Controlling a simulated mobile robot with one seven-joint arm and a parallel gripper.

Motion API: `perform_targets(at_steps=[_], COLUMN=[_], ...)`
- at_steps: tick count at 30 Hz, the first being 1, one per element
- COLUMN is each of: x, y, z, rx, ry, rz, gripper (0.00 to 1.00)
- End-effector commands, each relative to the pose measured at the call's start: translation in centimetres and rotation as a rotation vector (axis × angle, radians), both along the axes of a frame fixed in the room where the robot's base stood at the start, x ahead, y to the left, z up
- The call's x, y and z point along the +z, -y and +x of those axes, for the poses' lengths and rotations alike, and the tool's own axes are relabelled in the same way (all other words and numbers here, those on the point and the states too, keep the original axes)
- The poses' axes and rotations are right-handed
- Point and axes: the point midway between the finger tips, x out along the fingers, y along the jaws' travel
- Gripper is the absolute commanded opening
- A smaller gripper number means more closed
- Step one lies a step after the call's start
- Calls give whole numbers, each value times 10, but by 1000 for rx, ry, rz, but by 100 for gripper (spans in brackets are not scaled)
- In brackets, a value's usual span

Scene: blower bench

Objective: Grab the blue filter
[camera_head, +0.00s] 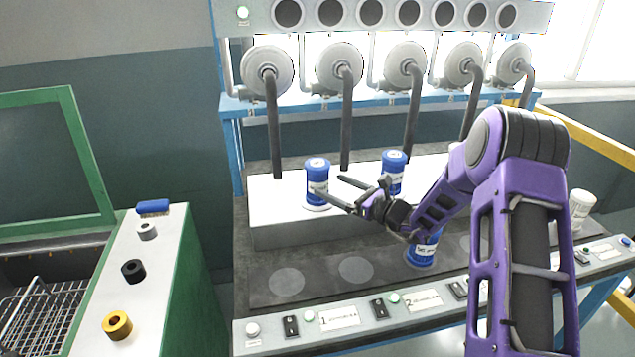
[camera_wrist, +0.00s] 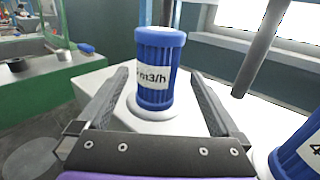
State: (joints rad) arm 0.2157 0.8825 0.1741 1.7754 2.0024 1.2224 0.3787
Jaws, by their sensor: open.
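A blue filter (camera_head: 317,175) with a white label stands upright on the white raised block at the left. In the wrist view the blue filter (camera_wrist: 160,75) stands ahead, between the lines of the two fingers, with its label partly reading "m3/h". My gripper (camera_head: 328,190) is open, its fingers reaching toward this filter from the right; in the wrist view my gripper (camera_wrist: 165,92) shows empty space between the fingers in front of the palm. A second blue filter (camera_head: 394,165) stands behind my gripper, partly hidden. A third blue filter (camera_head: 421,252) stands lower, in front of the block, partly covered by my arm.
The white block (camera_head: 275,215) carries the filters. Grey hoses (camera_head: 274,130) hang above it. The control strip (camera_head: 360,315) runs along the front. A green-edged bench (camera_head: 150,270) with small rings and a brush (camera_head: 153,207) is at left. A white container (camera_head: 581,208) stands right.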

Motion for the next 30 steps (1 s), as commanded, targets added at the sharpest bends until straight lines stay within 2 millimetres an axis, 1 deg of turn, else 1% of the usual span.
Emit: perform_targets(at_steps=[4, 9, 12, 21, 23, 24, 29, 30], x=[-1, -5, -4, -5, -5, -5, -4, -4], y=[-11, -34, -42, -45, -45, -45, -45, -45], z=[6, 19, 26, 29, 29, 29, 29, 29], rx=[3, 3, 3, 0, 0, 0, 0, 0], ry=[1, 2, 3, 1, 1, 1, 1, 1], rz=[-1, 0, -1, -1, -1, -1, -1, -1], gripper=[100, 100, 100, 100, 89, 82, 53, 46])
